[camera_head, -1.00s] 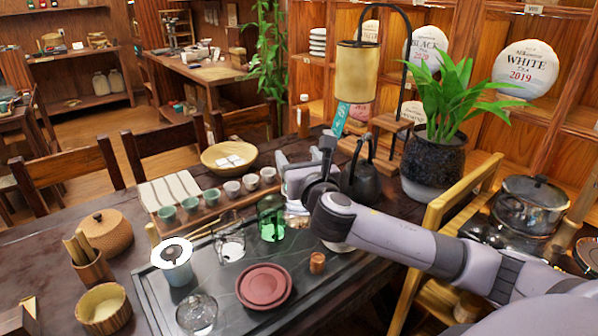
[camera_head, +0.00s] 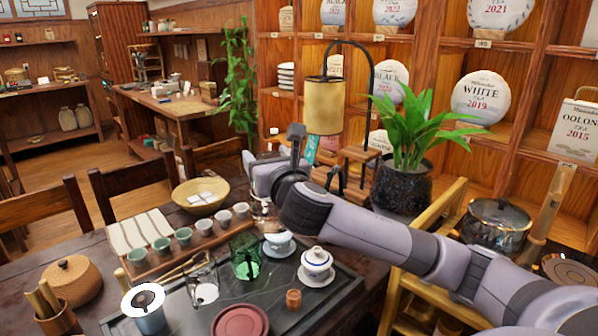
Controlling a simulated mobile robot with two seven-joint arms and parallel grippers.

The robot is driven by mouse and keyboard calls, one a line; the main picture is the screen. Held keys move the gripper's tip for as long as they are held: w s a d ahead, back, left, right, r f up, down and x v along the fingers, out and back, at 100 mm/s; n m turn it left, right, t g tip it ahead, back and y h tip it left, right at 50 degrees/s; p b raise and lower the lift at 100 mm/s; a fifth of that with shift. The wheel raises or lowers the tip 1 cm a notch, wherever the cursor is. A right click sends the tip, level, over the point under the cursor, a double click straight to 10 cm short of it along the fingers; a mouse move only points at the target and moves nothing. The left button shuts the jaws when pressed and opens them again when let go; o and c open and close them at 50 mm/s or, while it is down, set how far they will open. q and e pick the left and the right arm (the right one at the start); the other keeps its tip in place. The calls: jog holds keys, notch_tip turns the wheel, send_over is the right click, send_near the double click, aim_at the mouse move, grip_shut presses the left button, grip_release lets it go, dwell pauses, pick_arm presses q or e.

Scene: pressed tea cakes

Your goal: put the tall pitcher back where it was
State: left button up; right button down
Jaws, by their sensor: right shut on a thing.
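My right gripper (camera_head: 262,192) reaches over the far side of the tea tray and points down. It is shut on a shiny, see-through thing (camera_head: 262,213), just right of the row of small cups. This looks like a glass pitcher, but the gripper hides its upper part and its full shape is unclear. A green glass pitcher (camera_head: 244,257) stands upright on the dark tea tray (camera_head: 345,291), nearer and apart from the gripper. A clear glass vessel (camera_head: 204,283) stands left of it. My left gripper is not in view.
A white lidded bowl (camera_head: 316,265), a pale cup (camera_head: 278,244), a small brown cup (camera_head: 293,299) and a red round dish (camera_head: 240,322) stand on the tray. A potted plant (camera_head: 402,185) and a hanging lantern (camera_head: 325,107) stand behind my right arm.

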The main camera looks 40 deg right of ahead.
jog(key=s+d+f+m+g+h+b, duration=0.15)
jog(key=d+m+g+h+b, duration=0.3)
jog(key=d, duration=0.55)
jog(key=s+d+m+g+h+b, duration=0.35)
jog(key=d+g+b, duration=0.2)
jog(key=d, duration=0.55)
jog(key=s+d+f+m+g+h+b, duration=0.15)
jog(key=d+m+g+h+b, duration=0.3)
jog(key=d, duration=0.55)
notch_tip(320, 180, down, 19)
jog(key=s+m+g+b, duration=0.1)
jog(key=b, duration=0.3)
jog(key=shift+s+d, duration=0.15)
jog(key=shift+d, duration=0.25)
jog(key=shift+f+g, duration=0.15)
jog(key=shift+g, duration=0.1)
jog(key=shift+c, duration=0.6)
grip_release()
jog(key=shift+f, duration=0.1)
